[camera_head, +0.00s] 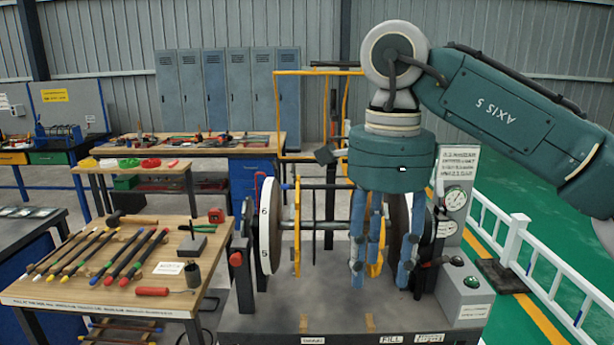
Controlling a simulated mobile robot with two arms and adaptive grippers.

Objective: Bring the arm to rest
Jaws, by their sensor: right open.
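My right arm comes in from the right side of the head view. Its teal wrist hangs over the rebar cage machine. My left gripper does not show.
A wooden table (205,225) at left holds several rods with coloured ends, a red-handled tool (152,291) and a dark cup (192,275). A control box with a gauge (455,198) stands at the machine's right. A white railing (515,243) runs along the green floor.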

